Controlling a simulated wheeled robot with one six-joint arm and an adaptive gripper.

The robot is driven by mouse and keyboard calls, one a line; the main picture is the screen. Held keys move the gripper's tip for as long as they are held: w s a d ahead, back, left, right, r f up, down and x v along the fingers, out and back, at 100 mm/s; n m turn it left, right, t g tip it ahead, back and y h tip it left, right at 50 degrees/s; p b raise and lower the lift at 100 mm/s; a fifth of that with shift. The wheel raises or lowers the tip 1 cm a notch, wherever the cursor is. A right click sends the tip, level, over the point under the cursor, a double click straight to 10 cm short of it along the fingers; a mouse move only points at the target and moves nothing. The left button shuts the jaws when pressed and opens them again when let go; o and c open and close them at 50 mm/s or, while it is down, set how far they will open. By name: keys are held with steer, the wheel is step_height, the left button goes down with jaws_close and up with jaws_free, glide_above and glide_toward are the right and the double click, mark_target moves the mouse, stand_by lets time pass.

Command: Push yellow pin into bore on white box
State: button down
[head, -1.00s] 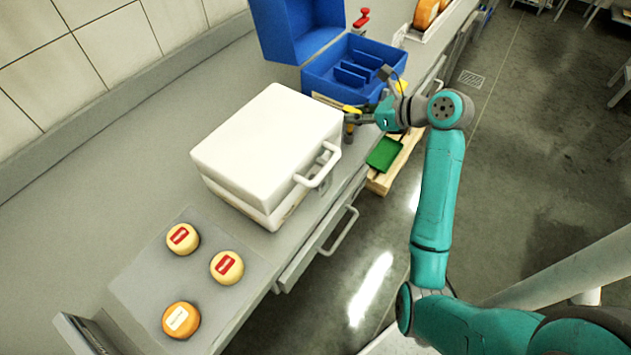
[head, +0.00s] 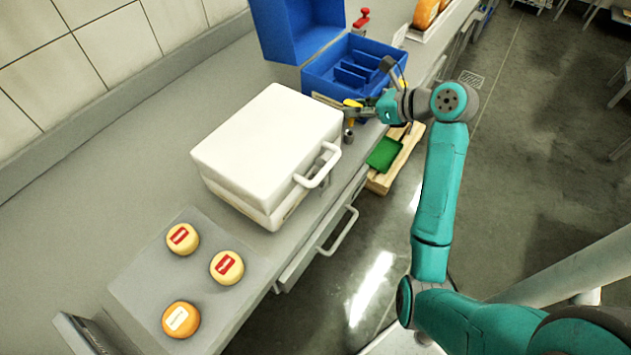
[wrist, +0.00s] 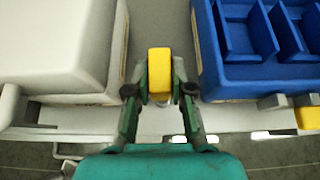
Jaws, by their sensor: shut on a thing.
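My gripper (wrist: 161,92) is shut on a yellow pin (wrist: 160,70), with one finger on each side of it. In the head view my gripper (head: 368,108) holds the yellow pin (head: 352,103) above the counter, in the gap between the white box and the blue box. The white box (head: 265,145) stands closed on the counter, and it also shows at the left of the wrist view (wrist: 65,45). A grey fitting (wrist: 45,112) shows at its front side near the handle. I cannot make out the bore opening. The pin is apart from the white box.
The blue box (head: 330,75) stands open beyond my gripper; a second yellow piece (wrist: 309,118) sits at its front. The white box's handle (head: 320,170) juts over the counter edge. Several cheese wheels (head: 227,267) lie nearer. A wooden crate (head: 380,184) is below the counter.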

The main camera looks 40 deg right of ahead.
steer(key=shift+r, duration=0.15)
steer(key=shift+r, duration=1.35)
